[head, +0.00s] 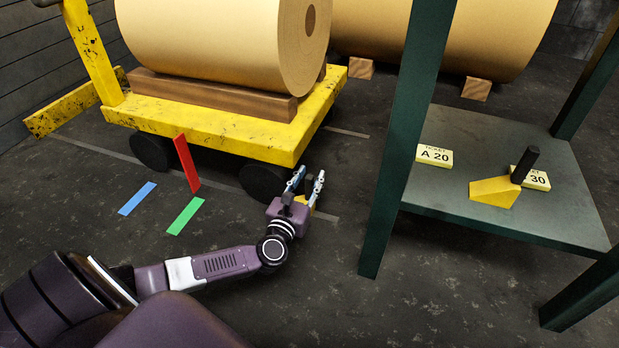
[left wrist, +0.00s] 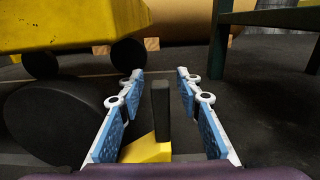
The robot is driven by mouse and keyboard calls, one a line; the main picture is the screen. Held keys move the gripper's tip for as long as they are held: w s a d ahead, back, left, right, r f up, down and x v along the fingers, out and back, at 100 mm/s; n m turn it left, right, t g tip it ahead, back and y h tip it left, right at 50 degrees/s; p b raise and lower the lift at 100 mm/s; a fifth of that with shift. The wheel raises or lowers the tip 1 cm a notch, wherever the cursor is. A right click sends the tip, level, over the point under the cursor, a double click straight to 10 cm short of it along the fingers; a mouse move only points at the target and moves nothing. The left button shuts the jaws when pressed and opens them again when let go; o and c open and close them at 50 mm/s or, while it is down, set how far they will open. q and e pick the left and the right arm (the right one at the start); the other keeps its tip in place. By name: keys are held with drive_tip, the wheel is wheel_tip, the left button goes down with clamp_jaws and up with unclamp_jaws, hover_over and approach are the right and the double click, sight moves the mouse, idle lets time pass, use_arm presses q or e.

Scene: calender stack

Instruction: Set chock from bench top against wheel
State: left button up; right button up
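A yellow wedge chock (left wrist: 150,150) with an upright black handle (left wrist: 161,105) stands on the floor between my left gripper's fingers; in the head view only a bit of its yellow (head: 312,202) shows. My left gripper (head: 306,180) is open around the handle, with a gap on each side in the left wrist view (left wrist: 160,88). The cart's black wheel (head: 262,181) is just left of the chock, large in the left wrist view (left wrist: 50,125). The left finger hides part of the chock, so I cannot tell whether it touches the wheel. My right gripper is out of view.
A yellow cart (head: 225,135) carries a big tan roll (head: 225,40). A green bench's lower shelf (head: 480,135) holds another yellow chock (head: 494,191) and ticket plates (head: 434,156). A bench post (head: 385,200) stands right of my gripper. Red (head: 186,163), blue (head: 137,198) and green (head: 185,216) strips are left.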

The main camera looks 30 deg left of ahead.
use_arm(q)
drive_tip(key=shift+r, duration=0.15)
drive_tip(key=p+v, duration=0.5)
drive_tip(key=v, duration=0.7)
drive_tip(key=shift+p, duration=0.4)
drive_tip(key=shift+d, duration=0.1)
